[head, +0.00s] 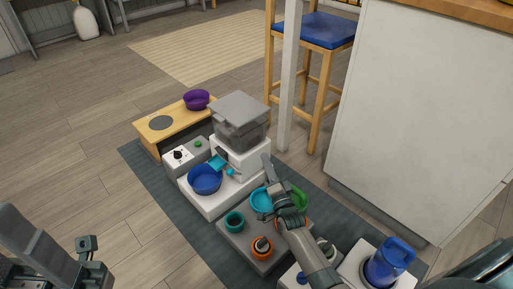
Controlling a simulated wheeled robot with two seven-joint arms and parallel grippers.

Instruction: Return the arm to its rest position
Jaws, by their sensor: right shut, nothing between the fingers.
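My right arm reaches in from the lower right over the dark mat. Its gripper (267,167) is shut and empty, in front of the white feeder base. It partly covers a teal bowl (260,201) and a green bowl (299,198) on a grey stand. Grey parts of my left arm show at the lower left edge; its fingers cannot be made out clearly.
A feeder with a grey hopper (240,114) stands beside a blue bowl (204,179). A purple bowl (197,99) sits on a wooden stand (161,136). A blue jug (388,263) stands at lower right. A white cabinet (420,120) and a stool (327,31) stand behind.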

